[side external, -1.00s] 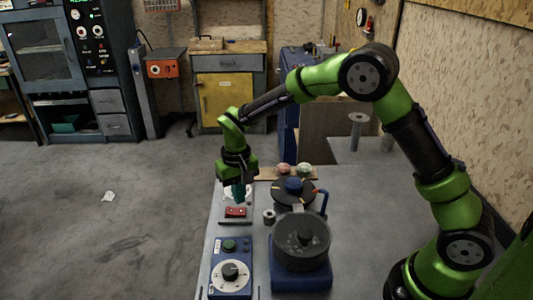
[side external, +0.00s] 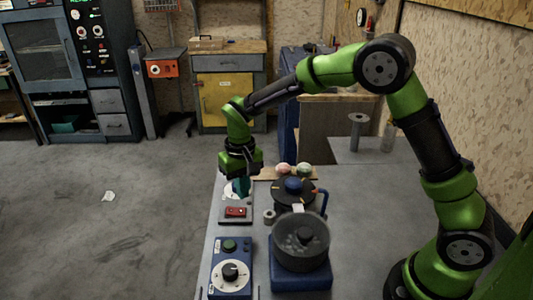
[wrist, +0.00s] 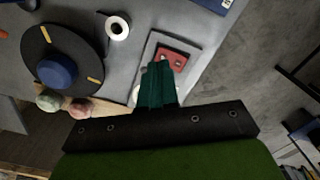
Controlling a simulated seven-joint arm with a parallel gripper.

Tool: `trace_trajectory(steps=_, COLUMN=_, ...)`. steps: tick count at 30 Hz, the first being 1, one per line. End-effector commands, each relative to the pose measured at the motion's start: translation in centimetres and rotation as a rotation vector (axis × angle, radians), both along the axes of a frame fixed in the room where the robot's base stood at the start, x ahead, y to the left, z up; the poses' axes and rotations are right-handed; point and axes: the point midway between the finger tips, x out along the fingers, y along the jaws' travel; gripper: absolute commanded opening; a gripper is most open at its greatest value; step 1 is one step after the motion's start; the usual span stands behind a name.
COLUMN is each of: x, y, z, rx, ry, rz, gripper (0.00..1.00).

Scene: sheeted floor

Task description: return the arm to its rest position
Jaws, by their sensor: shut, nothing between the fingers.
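My green and black arm reaches from the right over the grey table (side external: 370,225) in the side view. My gripper (side external: 241,188) points down near the table's left edge, above and just behind a red switch (side external: 236,212) on a grey plate. Its teal fingers are together with nothing between them. In the wrist view the shut fingers (wrist: 158,84) overlap part of the switch plate, and the red switch (wrist: 172,60) shows just beyond them. A pale round thing behind the fingers is partly hidden.
A dark pot (side external: 300,243) stands on a blue base, with a black disc with a blue knob (side external: 293,187) behind it. A blue control box (side external: 230,270) sits at the front left. A small roll (side external: 269,216) and two small balls (side external: 294,169) are nearby.

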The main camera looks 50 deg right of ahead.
Motion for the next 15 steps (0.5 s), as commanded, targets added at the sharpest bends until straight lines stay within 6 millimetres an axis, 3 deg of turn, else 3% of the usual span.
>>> trace_trajectory(steps=9, x=-7.8, y=-2.0, z=7.9, rx=0.102, ry=-0.162, rz=-0.022, gripper=0.0)
trace_trajectory(steps=15, x=-13.7, y=-3.3, z=11.8, rx=0.156, ry=-0.311, rz=-0.051, gripper=0.0)
